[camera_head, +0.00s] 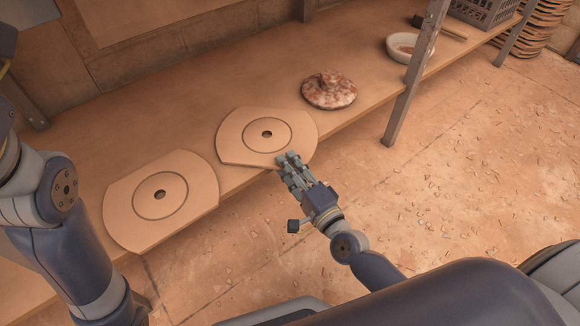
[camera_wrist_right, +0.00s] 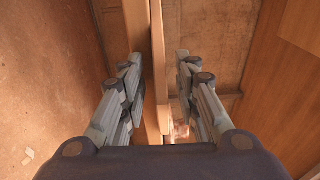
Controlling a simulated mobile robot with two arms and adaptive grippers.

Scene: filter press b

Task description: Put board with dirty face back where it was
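Two round boards with flat-cut sides, each with a ring and a small centre hole, lie on the wooden bench. The left board (camera_head: 130,216) overhangs the bench's front edge; the right board (camera_head: 240,153) lies farther back. Their upper faces look clean, so I cannot tell which has a dirty face; undersides are hidden. My right gripper (camera_head: 287,160) is at the right board's front edge. In the right wrist view my right gripper (camera_wrist_right: 158,65) is open, with pale board edge (camera_wrist_right: 159,75) between its fingers and gaps on both sides. My left gripper is out of view.
The bench (camera_head: 190,95) runs along a stone wall. A mottled reddish lump (camera_head: 330,90) sits right of the boards. The floor (camera_head: 460,170) in front is open.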

